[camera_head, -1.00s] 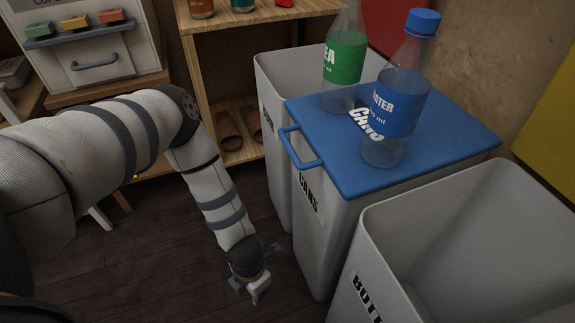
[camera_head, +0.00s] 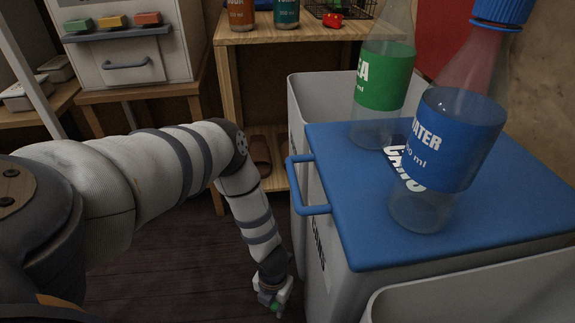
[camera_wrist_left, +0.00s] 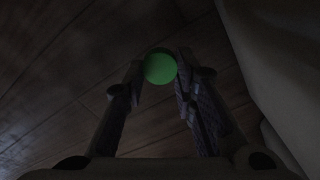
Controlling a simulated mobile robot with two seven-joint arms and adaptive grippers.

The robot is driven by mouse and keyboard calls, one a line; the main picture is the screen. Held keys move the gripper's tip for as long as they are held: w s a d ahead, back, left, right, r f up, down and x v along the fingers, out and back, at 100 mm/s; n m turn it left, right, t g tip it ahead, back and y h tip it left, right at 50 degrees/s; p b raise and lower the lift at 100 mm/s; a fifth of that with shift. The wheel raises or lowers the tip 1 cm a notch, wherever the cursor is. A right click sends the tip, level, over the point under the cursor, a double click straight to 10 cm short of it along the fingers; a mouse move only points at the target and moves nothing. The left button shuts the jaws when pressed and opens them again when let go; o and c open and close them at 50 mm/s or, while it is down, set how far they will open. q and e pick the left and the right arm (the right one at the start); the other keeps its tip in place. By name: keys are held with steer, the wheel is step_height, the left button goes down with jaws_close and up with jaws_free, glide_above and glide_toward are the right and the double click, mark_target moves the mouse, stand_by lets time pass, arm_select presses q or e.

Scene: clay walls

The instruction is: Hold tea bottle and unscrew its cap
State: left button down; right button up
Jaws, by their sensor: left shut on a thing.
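The tea bottle (camera_head: 384,80), clear with a green label, stands upright on the blue lid of the cans bin. Its top is cut off by the upper edge of the head view, so its neck end is hidden. My left gripper (camera_head: 273,300) hangs low beside the cans bin, well below and left of the bottle. It is shut on a small round green cap, which shows between the fingertips in the left wrist view (camera_wrist_left: 160,67). My right gripper is not in view.
A water bottle (camera_head: 447,135) with a blue cap stands on the blue lid (camera_head: 350,215), in front of the tea bottle. The lid's handle (camera_head: 308,186) sticks out left. A wooden shelf (camera_head: 290,34) holds bottles behind. Open bins flank the cans bin.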

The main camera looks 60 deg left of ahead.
arm_select(q)
steer(key=shift+w+d+f+b, duration=0.3)
steer(key=shift+w+f+b, duration=0.25)
steer(key=shift+f, duration=0.35)
steer(key=f+b, duration=0.1)
steer(key=w+f+b, duration=0.1)
steer(key=f, duration=0.1)
steer(key=shift+d+f, duration=0.2)
steer(key=shift+f, duration=0.1)
steer(key=shift+f+b, duration=0.2)
steer(key=shift+b, duration=0.15)
steer(key=c, duration=1.3)
jaws_free()
steer(key=shift+r, duration=0.1)
